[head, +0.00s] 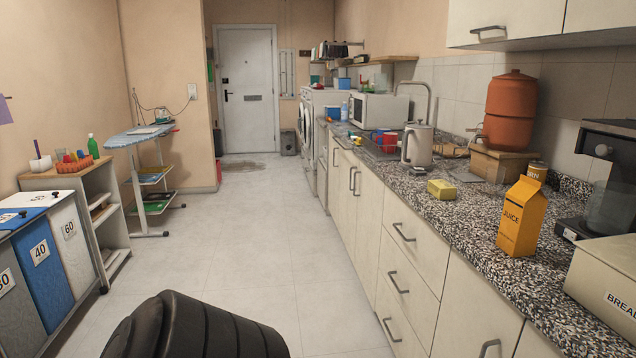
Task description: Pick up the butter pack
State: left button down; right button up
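A small yellow block, which looks like the butter pack (441,189), lies on the speckled granite counter (420,207) near its front edge. It sits to the left of an orange juice carton (522,217) and in front of a white kettle. Nothing touches it. Neither of my grippers shows in the head view, so their state is hidden.
A kettle (417,145), a corn can (537,171), a bread box (610,280) and a coffee machine (603,180) stand on the counter. Drawers (405,270) line its front. A dark ribbed object (195,328) is at the bottom. The floor (240,240) in the middle is clear.

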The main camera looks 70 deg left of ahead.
aim_at(441, 189)
jog(key=u, duration=2.6)
jog(key=i, duration=3.2)
jog(key=z, duration=1.55)
